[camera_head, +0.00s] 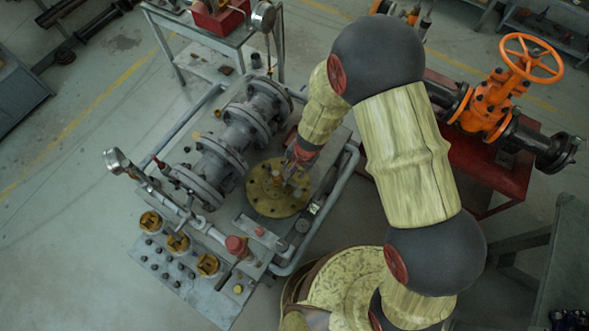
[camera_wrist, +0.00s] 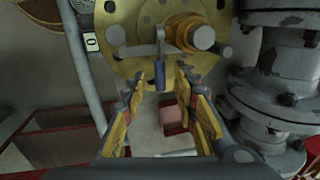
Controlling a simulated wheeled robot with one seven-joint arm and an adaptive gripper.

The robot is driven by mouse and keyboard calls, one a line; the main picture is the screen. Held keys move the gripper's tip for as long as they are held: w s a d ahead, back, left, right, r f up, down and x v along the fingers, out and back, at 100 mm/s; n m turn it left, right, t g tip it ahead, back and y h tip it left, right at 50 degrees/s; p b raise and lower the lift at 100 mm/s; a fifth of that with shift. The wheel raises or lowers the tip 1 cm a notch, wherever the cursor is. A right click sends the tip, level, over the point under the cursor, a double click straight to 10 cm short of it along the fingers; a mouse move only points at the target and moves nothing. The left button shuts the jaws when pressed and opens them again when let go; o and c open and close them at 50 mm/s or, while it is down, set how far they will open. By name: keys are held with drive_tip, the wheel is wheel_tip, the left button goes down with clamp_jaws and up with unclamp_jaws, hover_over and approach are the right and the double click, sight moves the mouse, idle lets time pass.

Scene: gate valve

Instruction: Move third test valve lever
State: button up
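In the wrist view a small lever with a blue handle (camera_wrist: 160,74) hangs down from a yellow round flange (camera_wrist: 135,50). An orange-brown fitting with a grey bolt head (camera_wrist: 204,37) sits beside it. My gripper (camera_wrist: 160,84) is open, with one finger on each side of the blue handle. A gap shows on both sides, and I cannot tell how far the fingertips reach in depth. In the head view my gripper (camera_head: 297,165) is over the yellow flange (camera_head: 268,203) on the test bench, and my arm hides part of that area.
Grey flanged pipework (camera_head: 222,155) stands left of the yellow flange and is close on the right in the wrist view (camera_wrist: 280,80). A grey tube rail (camera_head: 337,190) edges the bench. An orange gate valve (camera_head: 490,105) stands on a red stand to the right. Open floor lies left.

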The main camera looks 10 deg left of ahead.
drive_tip(key=shift+c, duration=1.3)
clamp_jaws()
